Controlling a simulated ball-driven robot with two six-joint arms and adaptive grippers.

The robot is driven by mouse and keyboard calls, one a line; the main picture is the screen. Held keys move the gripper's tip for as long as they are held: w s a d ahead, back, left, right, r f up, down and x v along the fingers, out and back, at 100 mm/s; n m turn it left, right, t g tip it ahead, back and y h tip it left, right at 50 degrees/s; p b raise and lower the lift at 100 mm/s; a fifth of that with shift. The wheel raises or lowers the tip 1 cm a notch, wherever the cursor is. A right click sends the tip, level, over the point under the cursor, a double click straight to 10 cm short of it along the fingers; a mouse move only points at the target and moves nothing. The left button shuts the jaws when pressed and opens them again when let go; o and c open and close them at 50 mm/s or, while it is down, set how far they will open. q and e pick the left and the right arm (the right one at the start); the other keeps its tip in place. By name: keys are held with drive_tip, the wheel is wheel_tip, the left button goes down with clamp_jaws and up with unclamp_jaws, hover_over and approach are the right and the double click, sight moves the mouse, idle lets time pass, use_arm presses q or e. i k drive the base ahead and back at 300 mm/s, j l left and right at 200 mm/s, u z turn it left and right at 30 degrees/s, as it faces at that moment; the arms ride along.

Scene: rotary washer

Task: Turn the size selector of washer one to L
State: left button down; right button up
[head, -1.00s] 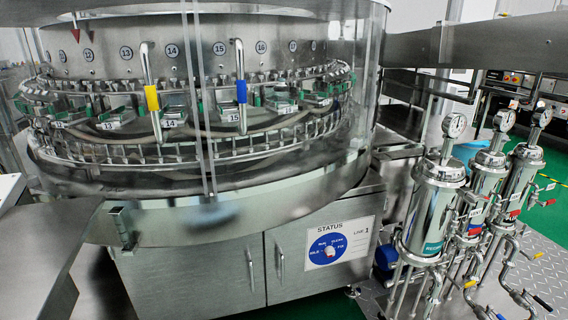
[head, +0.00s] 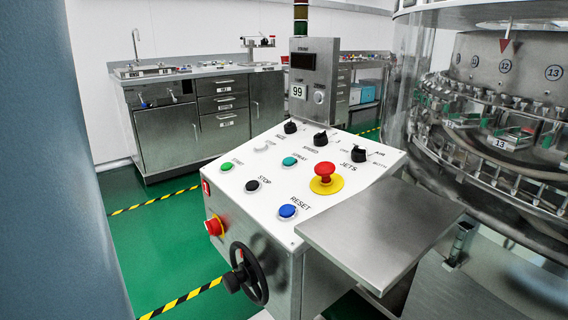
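A white sloped control panel (head: 262,205) stands in the middle of the head view, in front of the glass-walled rotary washer (head: 490,120). Three black selector knobs run along its far edge: a left one (head: 290,127), a middle one (head: 320,139) near the word SPEED, and a right one (head: 359,155) near JETS and AIR. Neither of my grippers is in view.
The panel carries a red emergency button (head: 325,172), several push buttons and a side handwheel (head: 248,274). A steel shelf (head: 380,232) juts out at its right. Green floor is free to the left. A steel cabinet (head: 170,130) stands behind.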

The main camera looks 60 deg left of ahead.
sight(290, 127)
drive_tip(key=u, duration=1.75)
